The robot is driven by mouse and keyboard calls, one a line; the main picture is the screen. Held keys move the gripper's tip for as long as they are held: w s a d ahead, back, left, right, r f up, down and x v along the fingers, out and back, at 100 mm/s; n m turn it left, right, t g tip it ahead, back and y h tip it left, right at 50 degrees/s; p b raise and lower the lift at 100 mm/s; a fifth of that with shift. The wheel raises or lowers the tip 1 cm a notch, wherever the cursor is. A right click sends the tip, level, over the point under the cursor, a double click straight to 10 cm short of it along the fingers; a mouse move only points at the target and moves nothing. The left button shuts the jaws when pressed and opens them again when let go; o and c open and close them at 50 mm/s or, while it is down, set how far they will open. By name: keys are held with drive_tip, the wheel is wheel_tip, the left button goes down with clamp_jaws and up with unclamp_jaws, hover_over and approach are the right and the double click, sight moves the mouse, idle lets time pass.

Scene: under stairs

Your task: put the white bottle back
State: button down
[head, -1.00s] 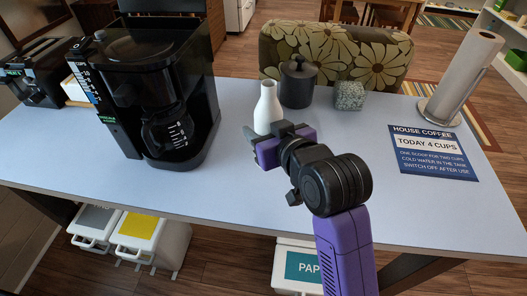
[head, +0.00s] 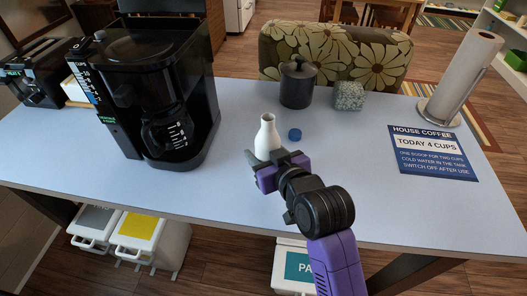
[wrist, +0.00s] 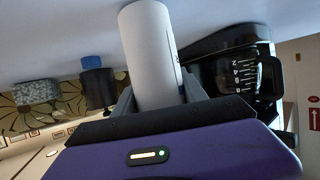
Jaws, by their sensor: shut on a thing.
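The white bottle (head: 267,136) stands upright, or nearly so, over the blue-grey table, in front of the black canister. My gripper (head: 268,166) is shut on the bottle's lower part, with a finger on each side. The wrist view also shows the bottle (wrist: 152,55) between the fingers of my gripper (wrist: 158,95). The bottle's mouth looks open. A blue cap (head: 294,134) lies on the table just right of the bottle. I cannot tell whether the bottle's base touches the table, since my gripper hides it.
A black coffee maker (head: 150,60) with its glass pot stands left. A black canister (head: 298,84) and a speckled block (head: 349,96) stand behind. A house coffee sign (head: 433,152) and paper towel roll (head: 464,75) are on the right. The table's front middle is clear.

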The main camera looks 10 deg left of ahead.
drive_tip(key=c, duration=0.6)
unclamp_jaws()
drive_tip(key=shift+f, duration=0.1)
drive_tip(key=v, duration=1.2)
